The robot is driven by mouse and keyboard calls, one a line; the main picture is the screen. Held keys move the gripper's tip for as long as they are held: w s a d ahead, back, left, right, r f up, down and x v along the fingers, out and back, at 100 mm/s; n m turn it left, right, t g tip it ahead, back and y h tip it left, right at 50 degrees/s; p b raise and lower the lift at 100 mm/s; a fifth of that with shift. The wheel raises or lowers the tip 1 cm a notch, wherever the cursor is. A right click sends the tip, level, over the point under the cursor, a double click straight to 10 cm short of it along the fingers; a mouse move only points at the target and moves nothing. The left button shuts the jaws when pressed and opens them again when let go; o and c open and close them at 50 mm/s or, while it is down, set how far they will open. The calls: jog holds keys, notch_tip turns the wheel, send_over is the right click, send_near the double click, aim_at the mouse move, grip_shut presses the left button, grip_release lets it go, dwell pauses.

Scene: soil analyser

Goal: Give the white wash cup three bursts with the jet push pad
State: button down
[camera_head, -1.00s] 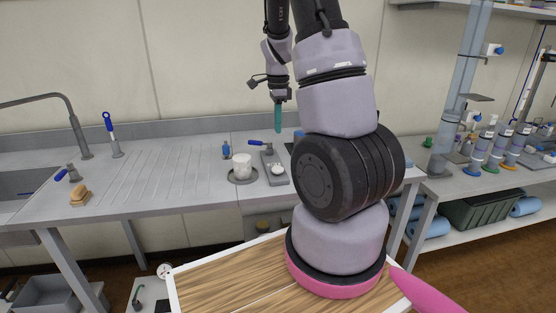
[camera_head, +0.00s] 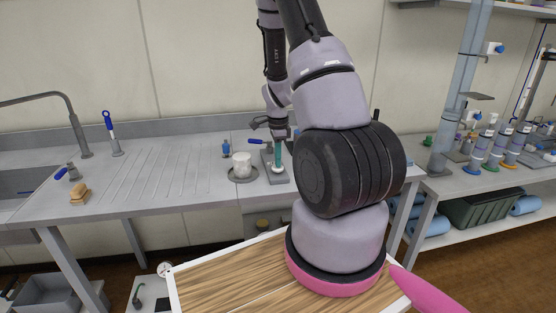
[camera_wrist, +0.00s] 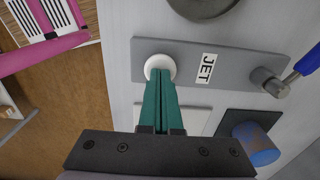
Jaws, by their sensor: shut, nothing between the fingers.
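The white wash cup (camera_head: 241,163) stands upright on a round grey base (camera_head: 243,178) on the bench. To its right is the grey jet plate (camera_head: 282,180), labelled JET in the wrist view, with a white round push pad (camera_head: 277,167) near its front end. The pad also shows in the wrist view (camera_wrist: 160,63). My gripper (camera_head: 277,163) is shut, its green fingers together and empty. The fingertips (camera_wrist: 160,74) are over the pad and overlap its edge in the wrist view; I cannot tell whether they touch it.
A blue-handled tap (camera_wrist: 285,85) is at the plate's other end. A small blue bottle (camera_head: 226,149) stands behind the cup, and a sponge or brush (camera_head: 80,194) lies at the left by the sink. The ribbed drainboard (camera_head: 155,170) is clear.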

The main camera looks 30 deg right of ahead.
jog(key=shift+f, duration=0.65)
jog(key=shift+s+a+f, duration=0.15)
jog(key=shift+s+f, duration=0.2)
jog(key=shift+f, duration=0.05)
jog(key=shift+w+r, duration=0.2)
jog(key=shift+r, duration=0.3)
notch_tip(320, 180, up, 14)
jog(key=shift+w, duration=0.15)
jog(key=shift+r, duration=0.1)
